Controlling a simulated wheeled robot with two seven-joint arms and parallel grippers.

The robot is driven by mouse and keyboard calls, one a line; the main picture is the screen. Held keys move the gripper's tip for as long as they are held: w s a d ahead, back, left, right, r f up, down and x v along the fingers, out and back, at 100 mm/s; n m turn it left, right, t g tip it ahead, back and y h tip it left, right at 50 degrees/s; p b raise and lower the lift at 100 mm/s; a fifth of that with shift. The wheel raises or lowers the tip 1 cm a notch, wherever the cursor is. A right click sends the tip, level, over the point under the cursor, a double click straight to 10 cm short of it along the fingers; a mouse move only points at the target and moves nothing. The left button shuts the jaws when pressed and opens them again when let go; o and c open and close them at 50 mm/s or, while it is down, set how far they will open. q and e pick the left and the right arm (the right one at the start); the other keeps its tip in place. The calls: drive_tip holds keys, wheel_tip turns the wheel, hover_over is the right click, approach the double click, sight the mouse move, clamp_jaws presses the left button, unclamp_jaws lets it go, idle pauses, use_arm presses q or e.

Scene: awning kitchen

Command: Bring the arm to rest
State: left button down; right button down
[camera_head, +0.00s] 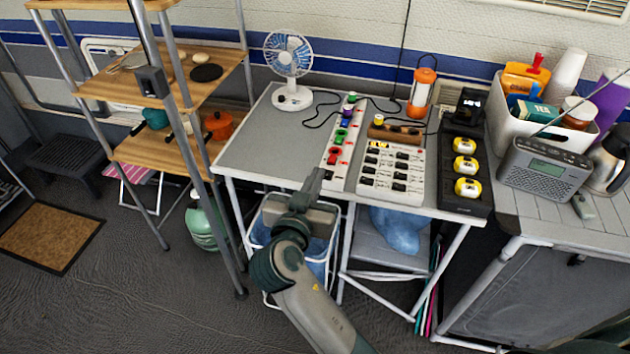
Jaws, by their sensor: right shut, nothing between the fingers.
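My right arm comes in from the bottom of the head view. My right gripper (313,182) is shut and empty. In the picture it overlaps the front edge of the grey table (255,150), near the lower end of a white power strip (333,172) with coloured plugs. I cannot tell from this one view how far it is above or in front of the edge. My left arm and gripper do not show.
On the table are a fan (288,68), a switch panel (392,172), an orange lantern (421,92) and a black charger tray (463,199). A radio (545,168) stands on the right counter. A wooden shelf rack (170,157) is at left. The table's left part is clear.

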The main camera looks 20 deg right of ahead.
drive_tip(key=shift+f, duration=0.1)
idle(0.3)
drive_tip(key=s+a+f+n+g+y, duration=0.1)
drive_tip(key=a+f+n+y, duration=0.15)
drive_tip(key=f, duration=0.85)
drive_tip(key=s+a+f+n+g+y, duration=0.1)
drive_tip(key=a+f+n+y, duration=0.15)
drive_tip(key=f, duration=0.85)
drive_tip(key=s+a+f+n+g+y, duration=0.1)
drive_tip(key=f+n+y, duration=0.25)
drive_tip(key=f, duration=0.65)
drive_tip(key=s+d+f+n+g+y, duration=0.1)
drive_tip(key=s+f, duration=0.5)
drive_tip(key=f, duration=0.3)
drive_tip(key=s+f+n+g+y, duration=0.1)
drive_tip(key=s+f+g, duration=0.1)
drive_tip(key=s+f, duration=0.55)
drive_tip(key=s+d+f+m, duration=0.1)
drive_tip(key=s+d+f, duration=0.4)
drive_tip(key=s+f, duration=0.6)
drive_tip(key=shift+s+d, duration=0.2)
drive_tip(key=shift+s, duration=0.8)
drive_tip(key=shift+r+m, duration=0.1)
drive_tip(key=shift+m, duration=0.15)
